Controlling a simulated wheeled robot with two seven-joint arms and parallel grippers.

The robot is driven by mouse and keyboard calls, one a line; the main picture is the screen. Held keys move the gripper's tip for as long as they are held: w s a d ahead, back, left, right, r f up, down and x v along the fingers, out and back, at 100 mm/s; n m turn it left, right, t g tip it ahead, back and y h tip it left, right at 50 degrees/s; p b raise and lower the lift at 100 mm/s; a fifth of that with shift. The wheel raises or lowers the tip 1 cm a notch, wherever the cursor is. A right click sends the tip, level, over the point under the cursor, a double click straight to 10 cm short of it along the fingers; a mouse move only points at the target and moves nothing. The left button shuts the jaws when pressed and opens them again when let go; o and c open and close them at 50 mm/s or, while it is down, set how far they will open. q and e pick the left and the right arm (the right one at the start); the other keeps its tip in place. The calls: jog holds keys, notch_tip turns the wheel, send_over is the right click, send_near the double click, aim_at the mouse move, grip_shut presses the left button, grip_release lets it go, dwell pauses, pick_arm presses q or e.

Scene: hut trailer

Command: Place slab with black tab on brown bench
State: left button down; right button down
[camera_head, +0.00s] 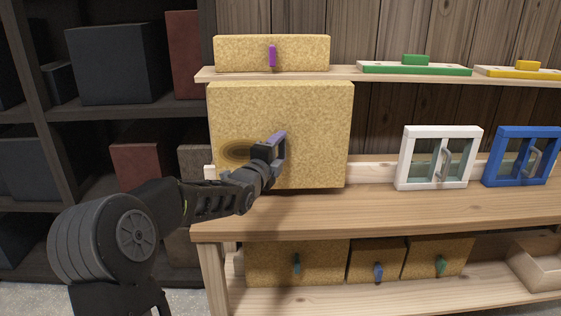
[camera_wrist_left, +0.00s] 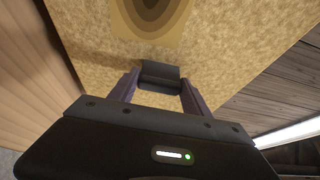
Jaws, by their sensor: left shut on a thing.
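A large tan cork slab (camera_head: 313,128) stands upright at the left of the brown wooden bench (camera_head: 420,209). Its lower edge is close to the bench top; I cannot tell if it touches. A dark ringed oval marks its face, and it fills most of the left wrist view (camera_wrist_left: 205,38). My left gripper (camera_head: 277,150) is in front of the slab. In the left wrist view its purple-grey fingers (camera_wrist_left: 160,92) are shut on the slab's black tab (camera_wrist_left: 160,76). The tab is hidden by the gripper in the head view. My right gripper is not in view.
A shelf above the bench holds a cork slab with a purple tab (camera_head: 235,54) and green (camera_head: 415,69) and yellow (camera_head: 520,72) pieces. White (camera_head: 403,160) and blue (camera_head: 491,158) framed windows stand to the right. Dark shelving (camera_head: 55,185) is at left. Cork blocks (camera_head: 325,262) sit below.

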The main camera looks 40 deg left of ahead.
pick_arm(q)
jog(key=shift+r, duration=0.15)
notch_tip(320, 180, down, 4)
jog(key=shift+r, duration=0.15)
dwell(0.3)
jog(key=shift+f, duration=0.2)
jog(key=shift+c, duration=2.4)
grip_release()
jog(key=shift+s+r, duration=0.1)
jog(key=shift+r, duration=0.05)
